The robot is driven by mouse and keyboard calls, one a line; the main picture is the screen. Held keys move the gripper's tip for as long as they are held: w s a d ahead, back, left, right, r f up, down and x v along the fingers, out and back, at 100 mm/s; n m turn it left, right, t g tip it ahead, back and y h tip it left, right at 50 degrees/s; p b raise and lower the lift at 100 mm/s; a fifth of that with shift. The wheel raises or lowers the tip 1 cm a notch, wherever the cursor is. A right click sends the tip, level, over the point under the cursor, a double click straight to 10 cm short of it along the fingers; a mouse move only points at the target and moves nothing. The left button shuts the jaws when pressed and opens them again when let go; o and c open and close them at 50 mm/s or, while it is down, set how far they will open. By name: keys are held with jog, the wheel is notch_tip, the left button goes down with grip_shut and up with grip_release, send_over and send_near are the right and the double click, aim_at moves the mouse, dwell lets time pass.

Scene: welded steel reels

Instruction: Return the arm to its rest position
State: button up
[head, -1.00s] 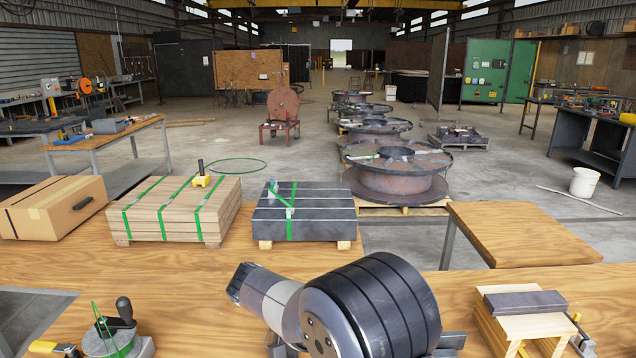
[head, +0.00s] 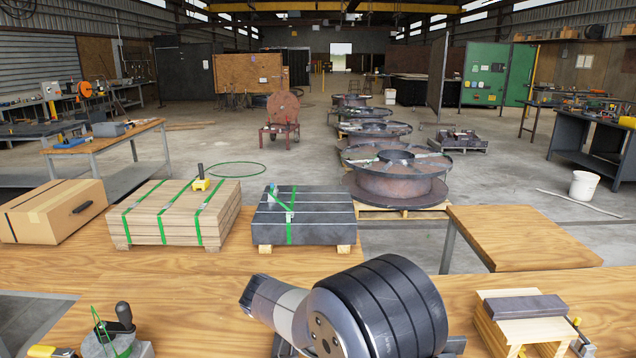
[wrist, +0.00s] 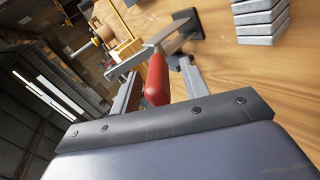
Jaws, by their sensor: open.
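My arm is low at the front of the wooden bench (head: 190,272) in the head view, with its big dark joint in the middle. My gripper (wrist: 161,68) shows in the wrist view as two grey fingers standing apart. A red handle (wrist: 157,80) with a grey metal bar appears between and beyond the fingers. I cannot tell how far it is from them, and nothing looks clamped. In the head view my arm hides the gripper and the red handle.
Along the bench's back edge stand a cardboard box (head: 52,211), strapped boards (head: 172,212) and strapped dark slabs (head: 303,216). A clamp-like tool (head: 112,335) is front left; a wooden stack with a dark block (head: 525,307) is right of my arm. Steel reels (head: 395,178) stand behind.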

jog(key=v, duration=0.9)
jog(key=x, duration=1)
jog(key=shift+d+r, duration=0.1)
jog(key=shift+d, duration=0.2)
jog(key=shift+r+y+p, duration=0.2)
jog(key=shift+y+p, duration=0.1)
jog(key=shift+y, duration=0.3)
jog(key=shift+s+d+r, duration=0.1)
